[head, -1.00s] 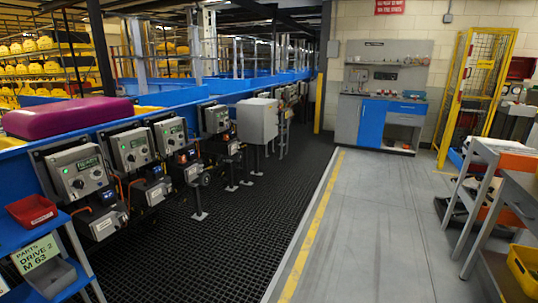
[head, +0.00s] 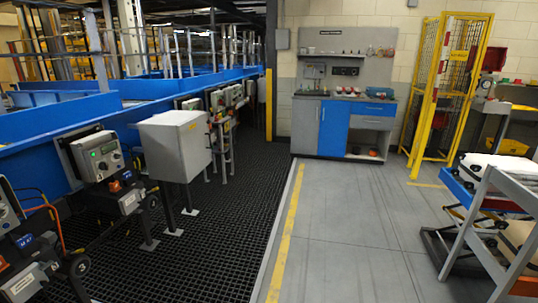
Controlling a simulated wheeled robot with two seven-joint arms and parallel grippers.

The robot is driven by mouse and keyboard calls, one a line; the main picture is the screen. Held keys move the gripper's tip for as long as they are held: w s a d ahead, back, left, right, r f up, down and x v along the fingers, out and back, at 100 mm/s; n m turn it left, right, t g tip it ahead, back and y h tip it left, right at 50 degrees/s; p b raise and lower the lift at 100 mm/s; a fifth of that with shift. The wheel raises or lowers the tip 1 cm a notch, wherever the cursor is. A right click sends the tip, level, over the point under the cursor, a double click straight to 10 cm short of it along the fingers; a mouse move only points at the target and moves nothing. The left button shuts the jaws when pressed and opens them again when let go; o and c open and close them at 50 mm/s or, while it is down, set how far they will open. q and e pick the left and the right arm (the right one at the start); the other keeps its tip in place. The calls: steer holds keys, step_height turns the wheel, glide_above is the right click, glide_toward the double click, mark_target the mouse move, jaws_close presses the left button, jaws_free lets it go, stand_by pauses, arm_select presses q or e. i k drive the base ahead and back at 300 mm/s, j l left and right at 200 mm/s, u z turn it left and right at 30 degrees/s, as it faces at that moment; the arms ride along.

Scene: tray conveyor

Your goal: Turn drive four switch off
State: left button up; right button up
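Several grey drive control boxes line the blue conveyor (head: 70,120) on the left. One drive box (head: 98,157), with a small green display and a dark knob, faces me left of a large grey cabinet. Another drive box (head: 6,208) is cut off by the left edge. More boxes stand farther along, small and partly hidden by the cabinet. I cannot read which one is drive four, nor its switch position. Neither of my grippers shows in the head view.
The large grey cabinet (head: 176,145) stands on legs over the black grating (head: 180,260). The grey floor (head: 340,240) right of the yellow line is clear. A workbench (head: 334,128) and yellow cage (head: 440,95) stand at the back, and carts (head: 500,225) at right.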

mark_target(103, 166)
steer(key=i, duration=3.25)
steer(key=i+u, duration=0.1)
steer(key=i, duration=0.65)
steer(key=i+l+u, duration=0.1)
steer(key=i, duration=0.65)
steer(key=i+l+u, duration=0.15)
steer(key=i+u, duration=0.2)
steer(key=i+l+u, duration=0.7)
steer(key=i+u, duration=0.1)
steer(key=u, duration=2.55)
